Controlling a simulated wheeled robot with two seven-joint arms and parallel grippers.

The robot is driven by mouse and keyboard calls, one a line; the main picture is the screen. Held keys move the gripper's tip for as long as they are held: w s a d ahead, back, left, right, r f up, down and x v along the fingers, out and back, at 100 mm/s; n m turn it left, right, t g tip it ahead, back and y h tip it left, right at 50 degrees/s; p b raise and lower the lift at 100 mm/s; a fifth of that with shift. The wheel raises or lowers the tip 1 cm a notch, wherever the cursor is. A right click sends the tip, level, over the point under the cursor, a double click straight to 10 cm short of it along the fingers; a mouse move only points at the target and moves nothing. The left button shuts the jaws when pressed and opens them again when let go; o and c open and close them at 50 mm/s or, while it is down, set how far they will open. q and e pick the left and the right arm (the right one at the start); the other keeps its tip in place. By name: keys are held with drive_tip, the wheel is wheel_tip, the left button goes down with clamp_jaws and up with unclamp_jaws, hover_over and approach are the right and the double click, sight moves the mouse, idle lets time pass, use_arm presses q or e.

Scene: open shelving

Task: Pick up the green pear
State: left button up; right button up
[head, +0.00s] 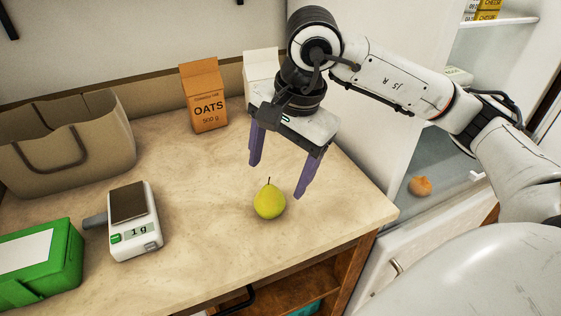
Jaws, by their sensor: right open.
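The green pear (269,203) stands upright on the beige counter, near its front edge, with its dark stem pointing up. My right gripper (277,178) is open, with its two purple fingers pointing down. The fingers appear on either side of the pear's top in the picture, and I see no contact with it. How far the fingertips are above or behind the pear is hard to tell. My left gripper is not in view.
An orange OATS box (206,97) and a white carton (260,66) stand at the back. A scale (148,236), a green box (68,262) and a brown bag (105,128) are left. An orange fruit (420,186) sits on the right shelf. Counter around the pear is clear.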

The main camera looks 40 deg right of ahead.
sight(273, 190)
drive_tip(key=x, duration=0.9)
drive_tip(key=shift+f, duration=0.15)
drive_tip(key=shift+s, duration=0.1)
drive_tip(key=c, duration=1.3)
